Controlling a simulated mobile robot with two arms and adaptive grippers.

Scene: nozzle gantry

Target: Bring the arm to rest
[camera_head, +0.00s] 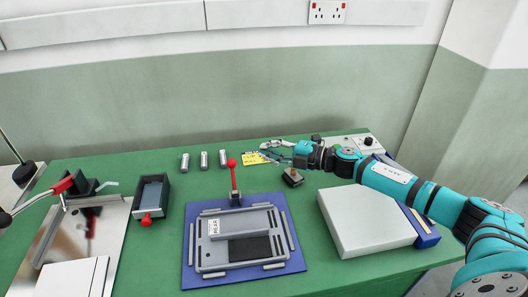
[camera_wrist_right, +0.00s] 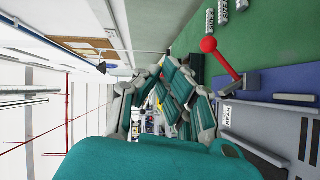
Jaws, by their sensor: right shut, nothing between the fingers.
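My right arm reaches in from the right in the head view, teal with black bands. Its gripper (camera_head: 268,151) points left above the back part of the green table (camera_head: 330,270). It is shut and holds nothing. In the wrist view the linked fingers of the gripper (camera_wrist_right: 160,85) fill the middle, above a teal part of my arm. My left gripper is not in view.
A yellow card (camera_head: 253,158) lies by the gripper. A red-knobbed lever (camera_head: 233,180) stands behind a grey fixture (camera_head: 212,262) on a blue plate. A dark block (camera_head: 292,178) and white box (camera_head: 365,222) lie near the arm. Small cylinders (camera_head: 204,160) stand left.

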